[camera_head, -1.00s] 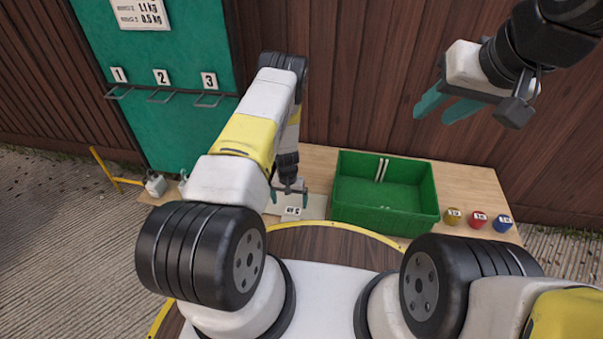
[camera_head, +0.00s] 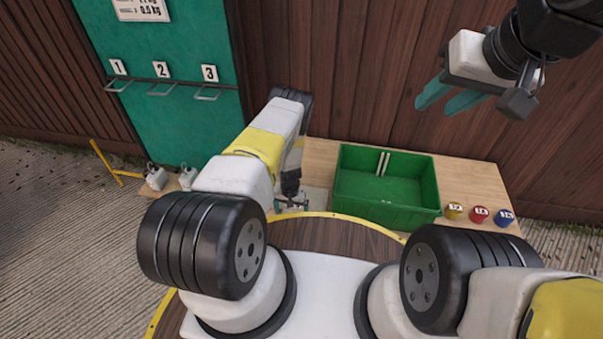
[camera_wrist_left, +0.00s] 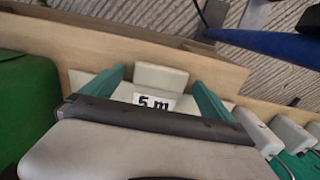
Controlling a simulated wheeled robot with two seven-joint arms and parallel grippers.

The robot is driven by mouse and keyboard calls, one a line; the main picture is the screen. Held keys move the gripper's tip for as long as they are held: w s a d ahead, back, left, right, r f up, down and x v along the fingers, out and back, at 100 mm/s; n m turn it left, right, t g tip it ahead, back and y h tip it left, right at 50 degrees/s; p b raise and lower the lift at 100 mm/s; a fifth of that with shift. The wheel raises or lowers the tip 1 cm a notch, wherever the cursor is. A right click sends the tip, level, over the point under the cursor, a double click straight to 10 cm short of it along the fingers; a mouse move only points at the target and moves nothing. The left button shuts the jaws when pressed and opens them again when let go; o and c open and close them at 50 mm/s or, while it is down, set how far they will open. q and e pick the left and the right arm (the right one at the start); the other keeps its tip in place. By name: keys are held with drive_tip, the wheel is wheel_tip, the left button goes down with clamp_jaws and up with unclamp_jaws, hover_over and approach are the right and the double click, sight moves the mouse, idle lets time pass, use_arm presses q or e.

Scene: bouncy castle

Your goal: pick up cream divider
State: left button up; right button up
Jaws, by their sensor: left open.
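A pale cream flat panel (camera_head: 319,201) lies on the wooden table, left of the green crate; my left arm hides much of it. In the left wrist view, a cream block (camera_wrist_left: 160,78) and a label reading "5 m" (camera_wrist_left: 156,101) show between the fingers. I cannot tell whether block and panel are one piece. My left gripper (camera_head: 291,205) is low over the panel, open, with its teal fingers (camera_wrist_left: 158,88) on either side of the block and no clear grip. My right gripper (camera_head: 450,98) is open and empty, high at the upper right.
The green crate (camera_head: 385,214) stands on the table (camera_head: 470,180) with two pale upright strips (camera_head: 383,164) at its back wall. Yellow (camera_head: 454,210), red (camera_head: 479,214) and blue (camera_head: 504,217) cans stand right of it. White blocks (camera_head: 156,178) sit at the left end. A wooden wall rises behind.

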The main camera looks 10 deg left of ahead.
use_arm(q)
drive_tip(key=c, duration=1.6)
drive_tip(key=shift+r, duration=0.1)
